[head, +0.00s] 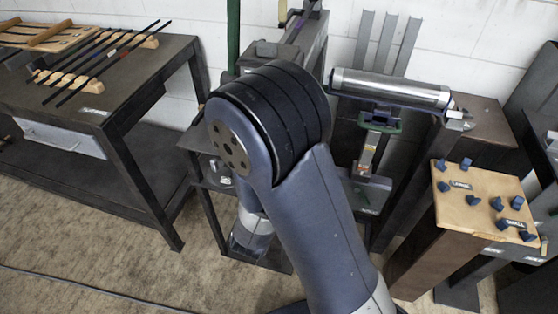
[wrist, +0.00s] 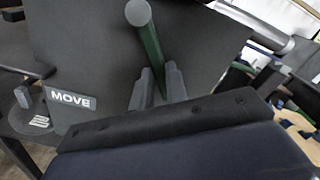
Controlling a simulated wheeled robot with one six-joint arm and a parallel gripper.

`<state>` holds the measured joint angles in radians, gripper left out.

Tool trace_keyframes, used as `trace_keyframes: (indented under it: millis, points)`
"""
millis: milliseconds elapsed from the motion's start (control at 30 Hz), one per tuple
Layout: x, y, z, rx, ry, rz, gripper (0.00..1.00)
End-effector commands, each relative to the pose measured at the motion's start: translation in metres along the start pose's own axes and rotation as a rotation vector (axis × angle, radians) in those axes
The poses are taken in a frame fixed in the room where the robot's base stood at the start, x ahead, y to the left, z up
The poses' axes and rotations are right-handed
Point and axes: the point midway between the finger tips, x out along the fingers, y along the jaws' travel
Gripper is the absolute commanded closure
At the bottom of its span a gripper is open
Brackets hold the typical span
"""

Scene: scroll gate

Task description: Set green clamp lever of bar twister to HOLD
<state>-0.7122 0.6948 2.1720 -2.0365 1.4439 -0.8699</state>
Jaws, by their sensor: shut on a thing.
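In the wrist view the green lever (wrist: 151,48) has a round grey end (wrist: 138,12) that faces the camera. My gripper (wrist: 158,68) is shut on the green lever, one finger on each side of it. A label reading MOVE (wrist: 70,100) lies to the left of the lever on a dark surface. No HOLD label can be read. In the head view my arm covers the middle, and the fingers and their hold on the lever are hidden.
In the head view a steel roller (head: 390,87) stands to the right of my arm. A wooden board with blue knobs (head: 478,228) is farther right. A dark workbench (head: 150,75) with thin rods stands at left. A green upright bar (head: 233,35) rises behind my arm.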

Motion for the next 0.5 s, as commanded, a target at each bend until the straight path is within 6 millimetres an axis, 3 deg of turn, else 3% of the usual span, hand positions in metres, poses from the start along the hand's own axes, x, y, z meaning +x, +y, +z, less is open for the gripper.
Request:
trace_keyframes:
  millis: [233, 267, 500]
  points:
    - [0.0000, -0.0006, -0.0006, -0.005, 0.001, -0.002, 1.00]
    - [0.0000, -0.0006, -0.0006, -0.004, 0.001, -0.002, 0.84]
    - [0.0000, -0.0005, -0.0003, -0.002, 0.000, -0.001, 0.65]
